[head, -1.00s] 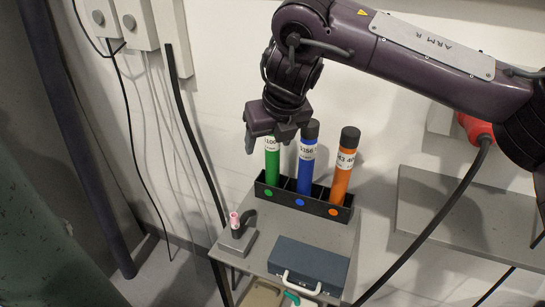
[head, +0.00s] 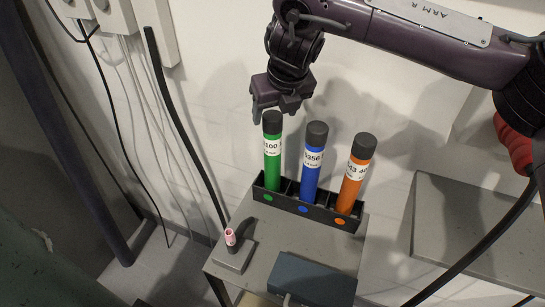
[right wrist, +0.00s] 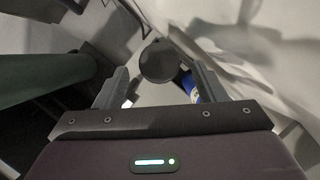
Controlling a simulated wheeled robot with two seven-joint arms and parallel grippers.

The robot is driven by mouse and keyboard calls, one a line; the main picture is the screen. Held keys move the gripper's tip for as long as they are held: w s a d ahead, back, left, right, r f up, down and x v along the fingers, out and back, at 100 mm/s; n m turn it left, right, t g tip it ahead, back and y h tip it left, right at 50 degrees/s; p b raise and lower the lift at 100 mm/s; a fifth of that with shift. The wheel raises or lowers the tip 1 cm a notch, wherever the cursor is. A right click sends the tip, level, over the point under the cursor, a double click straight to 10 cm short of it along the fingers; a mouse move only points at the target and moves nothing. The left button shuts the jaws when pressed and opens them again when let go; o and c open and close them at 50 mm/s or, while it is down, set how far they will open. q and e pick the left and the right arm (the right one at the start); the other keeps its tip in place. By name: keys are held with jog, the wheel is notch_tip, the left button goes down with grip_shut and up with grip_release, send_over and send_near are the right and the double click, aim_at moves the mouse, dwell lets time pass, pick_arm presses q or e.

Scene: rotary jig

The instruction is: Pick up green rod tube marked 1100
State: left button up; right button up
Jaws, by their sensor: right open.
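The green rod tube (head: 272,168) stands upright in the left slot of a black rack (head: 310,207). It has a black cap and a white label ending in "100"; the first digit is hard to read. My right gripper (head: 271,108) is open and empty, just above the cap. In the right wrist view, the round black cap (right wrist: 158,62) shows between and slightly beyond the spread fingers of my right gripper (right wrist: 160,78). I see no contact. My left gripper is not in view.
A blue tube (head: 311,170) and an orange tube (head: 351,186) stand right of the green one in the same rack. The rack is on a grey table (head: 262,258) with a small pink-topped stand (head: 232,252) and a blue-grey case (head: 312,281). A wall is close behind.

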aim_at(274, 116)
jog(key=p+x, duration=0.2)
jog(key=x, duration=0.1)
jog(key=shift+w+f, duration=0.1)
jog(key=shift+f, duration=0.2)
jog(key=shift+w+a+f, duration=0.1)
jog(key=shift+w+f, duration=0.15)
jog(key=shift+f, duration=0.2)
jog(key=shift+s, duration=0.1)
jog(key=shift+c, duration=0.3)
jog(key=shift+r, duration=0.1)
jog(key=shift+c, duration=1.1)
jog(key=c, duration=0.7)
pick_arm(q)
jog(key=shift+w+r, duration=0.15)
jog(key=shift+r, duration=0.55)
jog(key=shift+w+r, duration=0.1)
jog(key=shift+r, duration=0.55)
pick_arm(e)
grip_shut()
